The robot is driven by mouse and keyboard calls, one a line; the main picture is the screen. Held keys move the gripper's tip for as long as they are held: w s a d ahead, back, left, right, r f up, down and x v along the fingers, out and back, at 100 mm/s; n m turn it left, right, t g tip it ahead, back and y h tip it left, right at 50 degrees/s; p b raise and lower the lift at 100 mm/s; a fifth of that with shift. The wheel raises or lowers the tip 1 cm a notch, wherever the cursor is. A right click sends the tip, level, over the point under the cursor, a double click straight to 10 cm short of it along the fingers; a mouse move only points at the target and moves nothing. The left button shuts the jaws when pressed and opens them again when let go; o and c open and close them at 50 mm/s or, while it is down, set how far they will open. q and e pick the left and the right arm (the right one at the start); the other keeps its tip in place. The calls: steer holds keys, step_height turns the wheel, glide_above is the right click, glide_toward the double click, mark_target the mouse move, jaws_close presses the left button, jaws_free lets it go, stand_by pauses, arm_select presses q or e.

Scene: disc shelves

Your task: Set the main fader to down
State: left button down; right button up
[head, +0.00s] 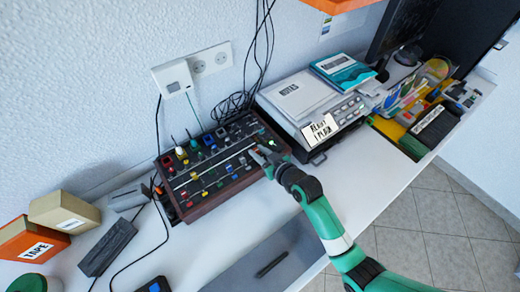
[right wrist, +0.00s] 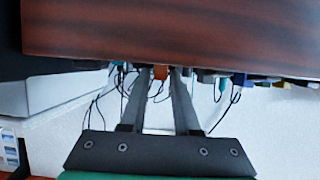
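The mixer (head: 188,212) is a dark control panel in a wood-brown case, with several coloured knobs and slider caps on top. Labels are too small to read, so I cannot tell which cap is the main fader. My right gripper (head: 264,154) is over the right end of the panel, low against its controls. In the right wrist view, the two fingers of my right gripper (right wrist: 162,72) stand a little apart, with a small orange cap (right wrist: 160,73) between their tips. I cannot tell whether they grip it. The mixer's wooden side (right wrist: 165,28) fills the top. My left gripper is not in view.
A grey device (head: 300,100) with a propped card stands right of the mixer. Dark cables (head: 232,103) lie behind it by the wall. A dark grey box (head: 107,247) and an orange tape box (head: 32,240) are at the left.

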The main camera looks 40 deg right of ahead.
steer(key=shift+o, duration=1.1)
steer(key=p+v, duration=0.4)
steer(key=v, duration=0.7)
steer(key=shift+s+p, duration=0.3)
steer(key=shift+p, duration=0.1)
steer(key=shift+r, duration=0.1)
